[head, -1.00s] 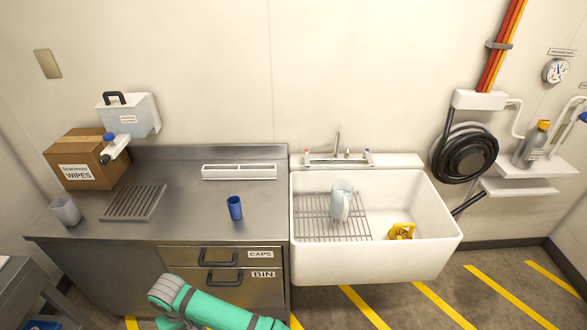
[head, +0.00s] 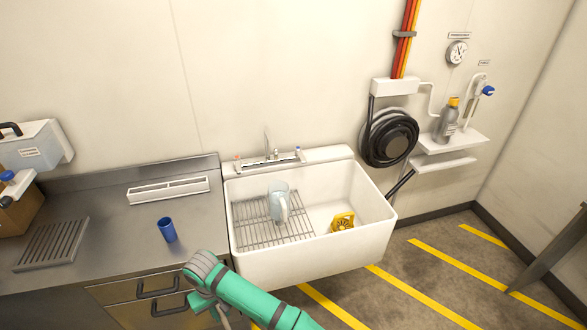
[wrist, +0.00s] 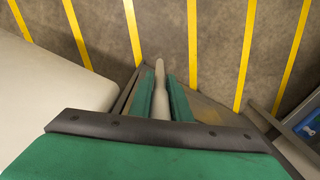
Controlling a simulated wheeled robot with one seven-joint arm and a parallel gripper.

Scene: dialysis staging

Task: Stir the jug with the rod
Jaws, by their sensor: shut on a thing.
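The jug (head: 277,203) is clear, pale blue and upright on a wire rack in the sink, with its handle toward me. In the wrist view my gripper (wrist: 160,92) has its two green fingers shut on a pale grey rod (wrist: 160,76). The rod extends out past the fingertips, over the striped floor and apart from the jug. In the head view my arm is at the bottom, in front of the counter and sink. The gripper and rod are not clearly shown there. The jug's contents cannot be made out.
The white sink (head: 375,222) has a wire rack (head: 250,232), a yellow item (head: 343,221) and a tap (head: 268,150) at its back. A blue cup (head: 167,230) stands on the steel counter (head: 120,235) to the left. The striped floor at right is open.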

